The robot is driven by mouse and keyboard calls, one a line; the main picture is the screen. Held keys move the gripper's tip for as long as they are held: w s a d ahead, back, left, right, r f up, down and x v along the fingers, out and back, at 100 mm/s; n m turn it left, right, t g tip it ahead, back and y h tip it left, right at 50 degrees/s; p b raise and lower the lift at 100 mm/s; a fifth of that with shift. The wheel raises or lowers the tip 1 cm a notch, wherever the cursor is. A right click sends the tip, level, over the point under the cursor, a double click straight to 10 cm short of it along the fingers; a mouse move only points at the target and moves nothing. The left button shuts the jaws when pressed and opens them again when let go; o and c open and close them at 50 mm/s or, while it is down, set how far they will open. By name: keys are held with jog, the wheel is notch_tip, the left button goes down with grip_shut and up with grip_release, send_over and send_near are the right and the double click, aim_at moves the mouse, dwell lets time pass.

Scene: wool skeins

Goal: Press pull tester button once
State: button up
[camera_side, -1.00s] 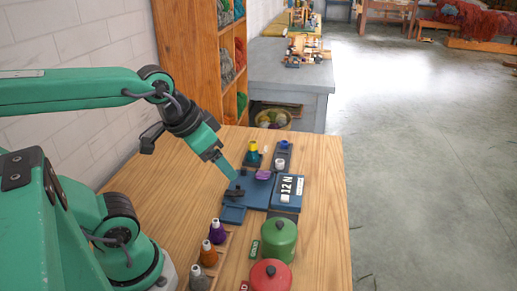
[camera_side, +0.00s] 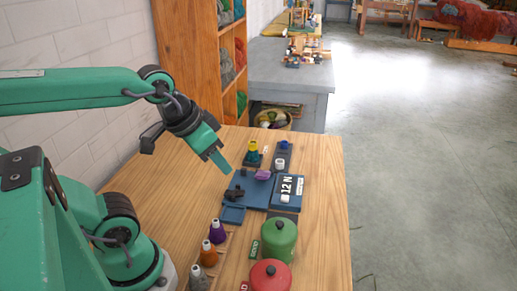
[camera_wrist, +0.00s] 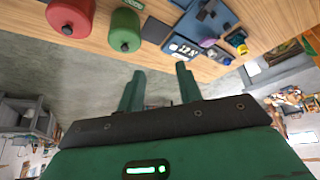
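The pull tester is a blue device (camera_side: 250,190) on the wooden table, with a dark clamp-like part on it and a purple piece of wool (camera_side: 263,174) at its far edge. Its display panel (camera_side: 289,185) reads 12 N, and a small white button-like part (camera_side: 285,198) sits on the panel. The tester also shows upside down at the top of the wrist view (camera_wrist: 207,17). My gripper (camera_side: 222,164) is above and left of the tester, apart from it. In the wrist view its two green fingers (camera_wrist: 160,80) stand apart with nothing between them.
A green lidded pot (camera_side: 279,242) and a red one (camera_side: 270,276) stand at the near right. A yellow-and-blue cone (camera_side: 253,155) and a dark blue block with a white knob (camera_side: 283,152) stand behind the tester.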

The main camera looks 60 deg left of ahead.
grip_shut()
dwell(1.4)
